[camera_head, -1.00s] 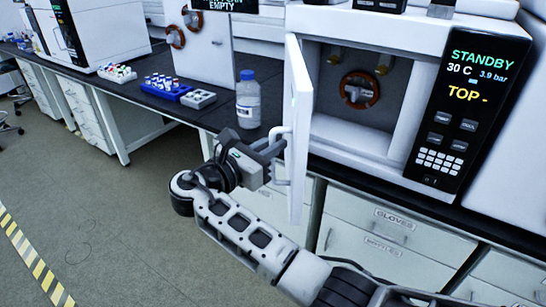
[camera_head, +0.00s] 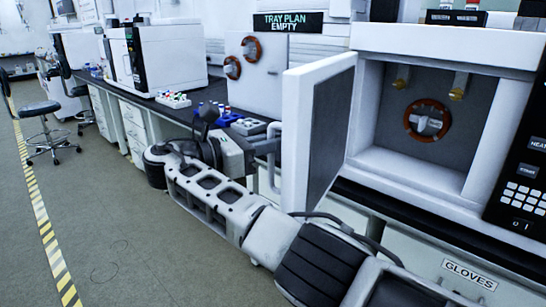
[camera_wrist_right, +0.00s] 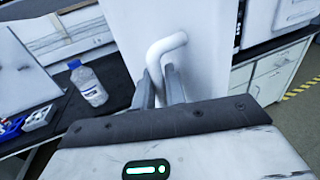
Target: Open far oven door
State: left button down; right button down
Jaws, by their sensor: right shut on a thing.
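The white oven (camera_head: 450,45) stands at the right of the head view with its chamber exposed. Its door (camera_head: 328,125) is swung wide out to the left, and its dark inner face shows. My right gripper (camera_head: 266,148) is at the door's outer side, shut on the white bar handle (camera_head: 273,165). In the right wrist view the gripper's fingers (camera_wrist_right: 160,88) stand on either side of the handle (camera_wrist_right: 163,48). My left gripper is in neither view.
A white instrument (camera_head: 165,55) stands farther left on the dark bench. A blue-capped bottle (camera_wrist_right: 88,82) stands behind the door.

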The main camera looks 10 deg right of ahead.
jog(key=shift+w+b, duration=0.3)
dwell(0.4)
jog(key=c, duration=1.5)
grip_release()
jog(key=shift+w+d, duration=0.1)
jog(key=shift+c, duration=0.2)
